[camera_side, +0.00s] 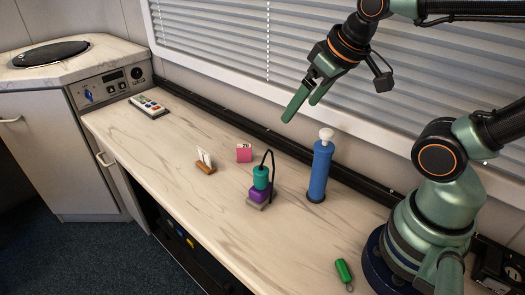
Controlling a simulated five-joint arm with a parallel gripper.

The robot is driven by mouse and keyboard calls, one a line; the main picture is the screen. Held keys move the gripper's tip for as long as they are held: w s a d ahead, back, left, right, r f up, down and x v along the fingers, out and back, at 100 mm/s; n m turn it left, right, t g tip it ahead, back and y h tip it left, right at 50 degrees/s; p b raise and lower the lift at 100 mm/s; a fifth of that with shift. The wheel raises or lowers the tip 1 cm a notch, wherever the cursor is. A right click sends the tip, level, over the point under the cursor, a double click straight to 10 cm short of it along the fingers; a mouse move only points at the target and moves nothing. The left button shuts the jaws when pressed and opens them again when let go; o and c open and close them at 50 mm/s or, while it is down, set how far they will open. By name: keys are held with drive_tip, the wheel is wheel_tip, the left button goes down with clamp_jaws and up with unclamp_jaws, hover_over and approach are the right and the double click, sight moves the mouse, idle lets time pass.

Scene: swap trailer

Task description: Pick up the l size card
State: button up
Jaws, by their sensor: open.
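A small white card (204,157) stands upright in a brown wooden holder (205,168) on the marble-patterned counter, left of the middle. No size mark on it can be read at this scale. My gripper (302,108) is high above the back of the counter, to the right of the card and well apart from it. Its green fingers point down and to the left, open with nothing between them.
A pink box (244,152) sits right of the card. A purple and teal stack on a base with a dark hooked rod (261,187) and a tall blue cylinder (320,171) stand farther right. A green item (344,271) lies near the front; a remote (148,106) lies far left.

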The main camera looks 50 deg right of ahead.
drive_tip(key=w+r+m+g, duration=0.1)
drive_tip(key=w+r+m, duration=0.25)
drive_tip(key=w, duration=0.25)
drive_tip(key=m+g, duration=0.5)
drive_tip(key=m, duration=1)
hover_over(205, 165)
wheel_tip(205, 165, down, 17)
drive_tip(key=f, duration=0.6)
drive_tip(key=shift+w+d, duration=0.2)
drive_tip(key=shift+w, duration=0.05)
drive_tip(key=shift+s+a+f, duration=0.1)
drive_tip(key=shift+f, duration=1.25)
drive_tip(key=shift+s+f, duration=0.1)
drive_tip(key=shift+f, duration=1.2)
drive_tip(key=c, duration=1.2)
